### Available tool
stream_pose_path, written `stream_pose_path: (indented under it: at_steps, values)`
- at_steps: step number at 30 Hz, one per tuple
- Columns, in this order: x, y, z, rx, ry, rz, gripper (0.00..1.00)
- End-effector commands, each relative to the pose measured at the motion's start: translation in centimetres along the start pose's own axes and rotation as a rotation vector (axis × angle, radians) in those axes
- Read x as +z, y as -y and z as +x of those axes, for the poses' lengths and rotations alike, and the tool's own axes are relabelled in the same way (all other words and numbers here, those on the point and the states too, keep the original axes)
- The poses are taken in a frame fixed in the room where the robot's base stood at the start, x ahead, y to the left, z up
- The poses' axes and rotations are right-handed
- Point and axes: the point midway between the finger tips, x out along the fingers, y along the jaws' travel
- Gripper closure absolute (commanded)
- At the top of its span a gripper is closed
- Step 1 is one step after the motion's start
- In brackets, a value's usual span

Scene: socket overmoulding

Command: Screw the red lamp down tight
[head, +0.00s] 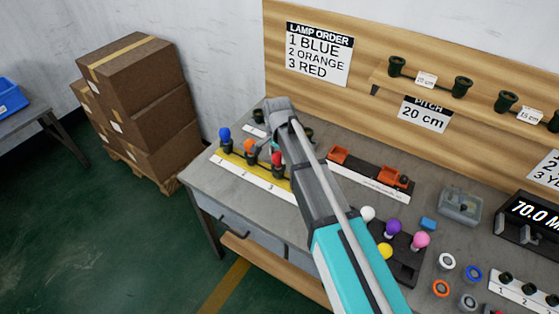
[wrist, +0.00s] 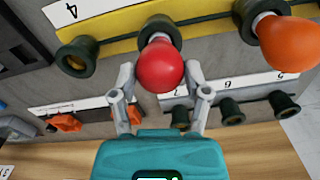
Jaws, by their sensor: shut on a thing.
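The red lamp (wrist: 160,68) stands with its pale base in the mouth of a black socket (wrist: 157,25) on the yellow strip (wrist: 112,38). It also shows in the head view (head: 277,158), partly behind my arm. My gripper (wrist: 160,84) has one finger on each side of the red bulb and is shut on it. How deep the base sits in the socket cannot be told. The orange lamp (wrist: 288,43) is in the neighbouring socket, and the blue lamp (head: 224,133) is beyond it. The lamp order sign (head: 319,54) reads blue, orange, red.
An empty black socket (wrist: 77,56) stands beside the red lamp's socket. Another row of sockets (wrist: 232,110) lies close to my fingers. A dark holder (head: 404,268) carries white, purple, yellow and pink lamps. Cardboard boxes (head: 138,78) stand left of the table.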

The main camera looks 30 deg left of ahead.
Motion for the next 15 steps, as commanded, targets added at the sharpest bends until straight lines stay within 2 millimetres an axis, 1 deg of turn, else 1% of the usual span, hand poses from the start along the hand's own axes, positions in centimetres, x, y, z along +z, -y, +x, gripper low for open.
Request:
stream_pose_path:
  at_steps: [6,9,15]
  values:
    - [0.00,0.01,0.04,0.000,0.000,0.165,0.75]
    - [-0.01,0.02,0.05,0.000,0.000,0.220,0.75]
    - [-0.01,0.02,0.05,0.000,0.000,0.252,0.75]
